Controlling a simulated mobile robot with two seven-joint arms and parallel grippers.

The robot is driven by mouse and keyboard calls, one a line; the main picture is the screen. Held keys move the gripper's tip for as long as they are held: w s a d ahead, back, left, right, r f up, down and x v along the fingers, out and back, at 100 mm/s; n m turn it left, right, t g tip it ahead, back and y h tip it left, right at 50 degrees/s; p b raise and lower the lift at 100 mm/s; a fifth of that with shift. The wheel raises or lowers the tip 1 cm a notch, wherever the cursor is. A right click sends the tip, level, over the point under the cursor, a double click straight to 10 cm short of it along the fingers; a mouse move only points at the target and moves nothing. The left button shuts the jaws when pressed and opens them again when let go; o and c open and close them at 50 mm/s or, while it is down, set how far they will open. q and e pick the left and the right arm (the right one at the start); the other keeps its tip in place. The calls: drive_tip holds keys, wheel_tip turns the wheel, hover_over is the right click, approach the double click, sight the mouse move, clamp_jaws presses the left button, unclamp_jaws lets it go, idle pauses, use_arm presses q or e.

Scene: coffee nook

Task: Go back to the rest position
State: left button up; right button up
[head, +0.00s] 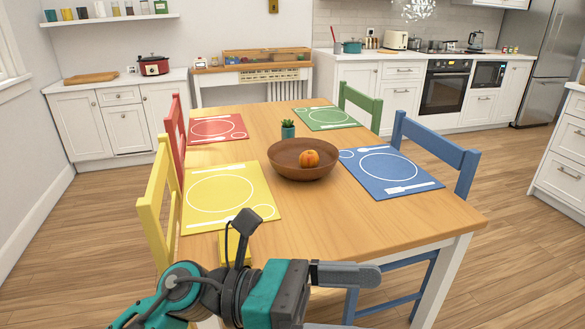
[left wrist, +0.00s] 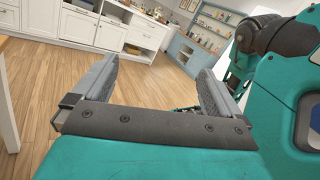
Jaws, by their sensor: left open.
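My left gripper (head: 348,273) reaches in from the bottom left of the head view, in front of the table's near edge, its fingers pointing right. In the left wrist view the left gripper (left wrist: 157,70) shows two grey fingers wide apart with nothing between them; floor and white cabinets show beyond. My right gripper is in neither view. Teal and black parts of my own body fill the right side of the left wrist view.
A yellow chair (head: 155,215) stands left, a blue chair (head: 437,150) right. Open floor (head: 525,255) lies at the right.

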use_arm(q)
drive_tip(key=w+a+r+n+t+h+p, duration=0.2)
drive_tip(key=w+a+n+t+h, duration=0.3)
drive_tip(key=n+t, duration=0.8)
drive_tip(key=w+a+f+n+t+y+p, duration=0.1)
drive_tip(key=w+a+f+n+t+y, duration=0.3)
drive_tip(key=n, duration=0.6)
drive_tip(key=w+a+f+n+t+y, duration=0.2)
drive_tip(key=n+t+y, duration=0.2)
drive_tip(key=n+y, duration=0.4)
drive_tip(key=s+a+f+n+g+y, duration=0.2)
drive_tip(key=s+a+f+n+y, duration=0.1)
drive_tip(key=f+n, duration=0.3)
drive_tip(key=s+a+f+n+g+y+p, duration=0.1)
drive_tip(key=s+a+f+n+g+y, duration=0.1)
drive_tip(key=f+n, duration=0.5)
drive_tip(key=s+a+f+n+g+y+p, duration=0.1)
drive_tip(key=s+a+f+n+g+y, duration=0.1)
drive_tip(key=s+a+f+n+y, duration=0.3)
drive_tip(key=s+a+f+n, duration=0.1)
drive_tip(key=a+f, duration=0.2)
drive_tip(key=f, duration=0.2)
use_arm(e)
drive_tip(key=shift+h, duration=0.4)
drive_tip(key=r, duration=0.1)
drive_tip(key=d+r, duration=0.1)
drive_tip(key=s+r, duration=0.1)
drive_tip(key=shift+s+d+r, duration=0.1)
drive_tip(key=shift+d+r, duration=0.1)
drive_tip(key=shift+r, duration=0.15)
